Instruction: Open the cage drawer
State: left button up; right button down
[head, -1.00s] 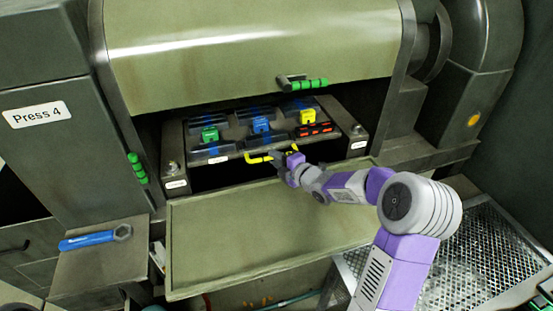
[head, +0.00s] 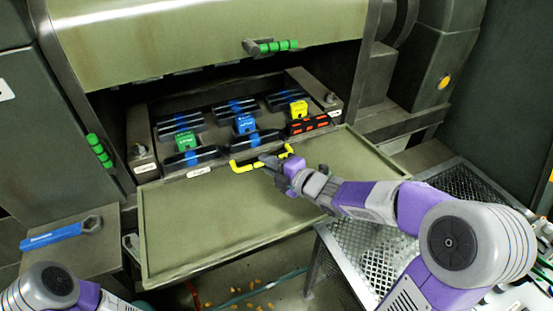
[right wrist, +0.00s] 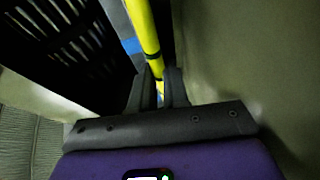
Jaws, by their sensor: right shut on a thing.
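The cage drawer (head: 203,172) is in the press opening in the head view, with blue, green and yellow blocks and dark bars on it. It stands partly out of the opening, above the green panel. Its yellow handle (head: 240,167) is on the front edge. My right gripper (head: 270,162) is shut on the handle. In the right wrist view, the yellow handle bar (right wrist: 146,35) runs down between the fingers (right wrist: 158,88). Part of my left arm shows at the lower left, but its gripper is out of view.
A flat green panel (head: 220,228) lies below the drawer. A blue wrench (head: 55,236) lies on a ledge at left. A mesh platform (head: 350,255) stands at right. Green handles are on the press cover (head: 270,46) and left side (head: 99,150).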

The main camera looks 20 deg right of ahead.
jog(key=c, duration=1.1)
grip_release()
jog(key=p+v, duration=0.2)
jog(key=v, duration=0.4)
jog(key=shift+s+d+r, duration=0.1)
jog(key=shift+d+r, duration=0.05)
jog(key=shift+s+d, duration=0.2)
jog(key=shift+s, duration=0.4)
